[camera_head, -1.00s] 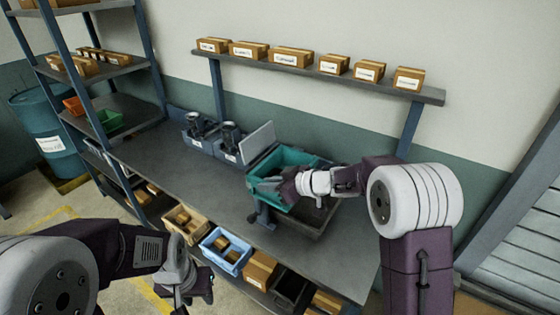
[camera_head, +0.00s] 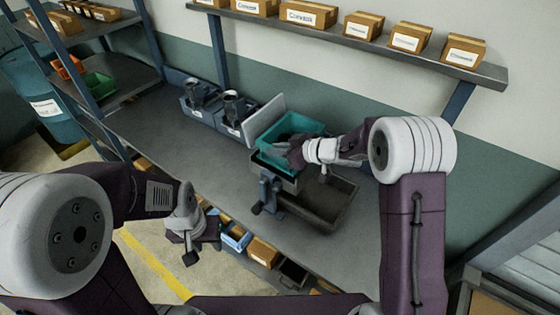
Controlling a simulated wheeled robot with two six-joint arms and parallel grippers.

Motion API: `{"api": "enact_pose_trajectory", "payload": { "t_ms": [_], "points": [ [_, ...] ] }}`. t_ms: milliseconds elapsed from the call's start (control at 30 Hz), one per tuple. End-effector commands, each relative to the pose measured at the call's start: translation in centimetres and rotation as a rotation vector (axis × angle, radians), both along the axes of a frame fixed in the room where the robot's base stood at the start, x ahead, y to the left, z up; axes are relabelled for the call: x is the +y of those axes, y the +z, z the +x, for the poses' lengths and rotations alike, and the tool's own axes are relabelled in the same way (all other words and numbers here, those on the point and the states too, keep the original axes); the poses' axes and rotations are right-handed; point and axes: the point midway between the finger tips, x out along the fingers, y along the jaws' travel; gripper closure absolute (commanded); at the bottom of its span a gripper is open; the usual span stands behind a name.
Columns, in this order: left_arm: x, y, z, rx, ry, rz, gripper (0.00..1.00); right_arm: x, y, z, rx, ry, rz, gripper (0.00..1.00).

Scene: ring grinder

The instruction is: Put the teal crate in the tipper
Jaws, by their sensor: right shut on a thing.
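The teal crate (camera_head: 305,126) is at the middle of the camera_head view, over the back part of the tipper (camera_head: 270,188). Dark contents show inside it. My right gripper (camera_head: 285,153) is shut on the crate's near side; its fingers partly hide the crate. The tipper has a grey frame, a blue-grey post in front and a dark open tray (camera_head: 325,203) at its right. Whether the crate's bottom touches the tipper I cannot tell. My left gripper (camera_head: 190,243) hangs low in front of the bench, away from the crate; its finger gap is not clear.
A light grey upright panel (camera_head: 263,122) stands just left of the crate. The grey bench top (camera_head: 175,145) is clear at left. A shelf with cardboard boxes (camera_head: 308,16) runs above.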

Motion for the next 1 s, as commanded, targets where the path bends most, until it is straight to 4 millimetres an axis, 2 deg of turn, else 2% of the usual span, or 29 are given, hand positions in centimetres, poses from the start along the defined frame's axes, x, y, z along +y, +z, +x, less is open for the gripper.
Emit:
{"api": "enact_pose_trajectory", "payload": {
  "t_ms": [167,300,400,767,800,867,1000],
  "points": [
    [0.0,-0.1,0.0,0.000,0.000,0.000,0.64,0.0,-0.6,0.1,-0.005,0.002,0.002,1.00],
    [0.0,-0.5,0.0,0.000,0.000,0.000,0.64,0.0,-3.1,0.0,-0.001,0.001,0.002,1.00],
    [0.0,-0.6,0.0,0.000,0.000,0.000,0.64,0.0,-4.1,0.0,-0.003,0.001,0.001,1.00],
    [0.0,-0.7,0.0,0.000,0.000,0.000,0.64,0.0,-4.5,0.1,-0.006,0.001,0.002,1.00],
    [0.0,-0.7,0.0,0.000,0.000,0.000,0.64,0.0,-4.6,0.0,-0.002,0.000,0.001,0.81],
    [0.0,-0.7,0.0,0.000,0.000,0.000,0.64,0.0,-4.6,0.0,-0.002,0.000,0.001,0.65],
    [0.0,-0.7,0.0,0.000,0.000,0.000,0.64,0.0,-4.6,0.0,-0.002,0.000,0.001,0.65]
  ]
}}
